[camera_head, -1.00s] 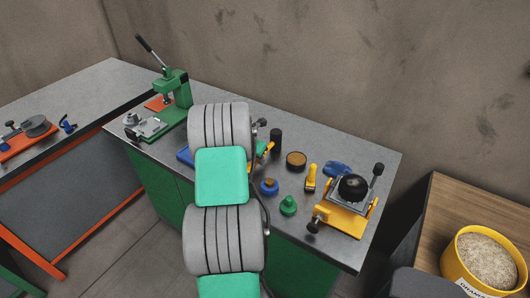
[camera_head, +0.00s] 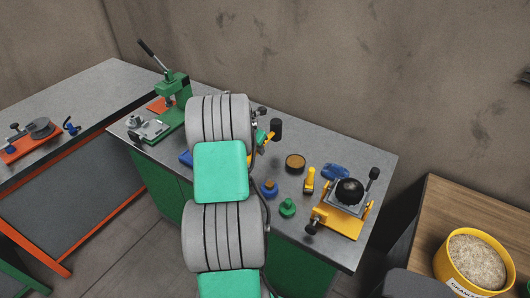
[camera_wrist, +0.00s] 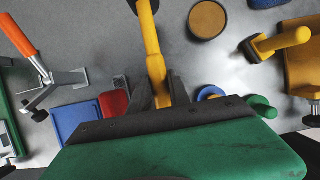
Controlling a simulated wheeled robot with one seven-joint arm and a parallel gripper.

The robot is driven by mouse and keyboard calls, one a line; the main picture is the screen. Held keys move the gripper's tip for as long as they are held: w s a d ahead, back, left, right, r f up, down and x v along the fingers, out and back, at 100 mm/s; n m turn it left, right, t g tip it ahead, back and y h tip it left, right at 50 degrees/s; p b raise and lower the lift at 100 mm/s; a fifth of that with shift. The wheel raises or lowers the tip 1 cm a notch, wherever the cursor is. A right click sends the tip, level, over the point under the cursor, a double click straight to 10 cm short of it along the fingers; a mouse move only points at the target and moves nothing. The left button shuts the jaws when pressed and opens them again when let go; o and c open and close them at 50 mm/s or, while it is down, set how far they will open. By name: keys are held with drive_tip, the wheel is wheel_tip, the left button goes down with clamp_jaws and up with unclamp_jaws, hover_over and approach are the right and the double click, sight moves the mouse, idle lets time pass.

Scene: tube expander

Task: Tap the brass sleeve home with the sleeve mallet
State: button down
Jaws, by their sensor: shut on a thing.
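The mallet has a black head (camera_head: 276,127) and a yellow handle (camera_wrist: 152,45). My gripper (camera_wrist: 158,90) is shut on the handle, with a dark finger on each side of it. In the head view the mallet's head shows just beyond my arm, over the bench, and my arm hides the gripper. A small blue piece with a brass-coloured top (camera_head: 269,186) stands right of my arm; I cannot tell whether that top is the brass sleeve. It is partly hidden at the right of the gripper in the wrist view.
A green press (camera_head: 174,98) stands at the left. A yellow tub (camera_head: 470,263) is far right.

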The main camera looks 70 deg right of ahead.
drive_tip(key=shift+r, duration=0.1)
drive_tip(key=s+a+r, duration=0.3)
drive_tip(key=a+r, duration=0.3)
drive_tip(key=s+a+r, duration=0.3)
drive_tip(key=a+r, duration=0.3)
drive_tip(key=a, duration=0.1)
drive_tip(key=shift+s+a, duration=0.2)
drive_tip(key=shift+s, duration=0.2)
idle(0.9)
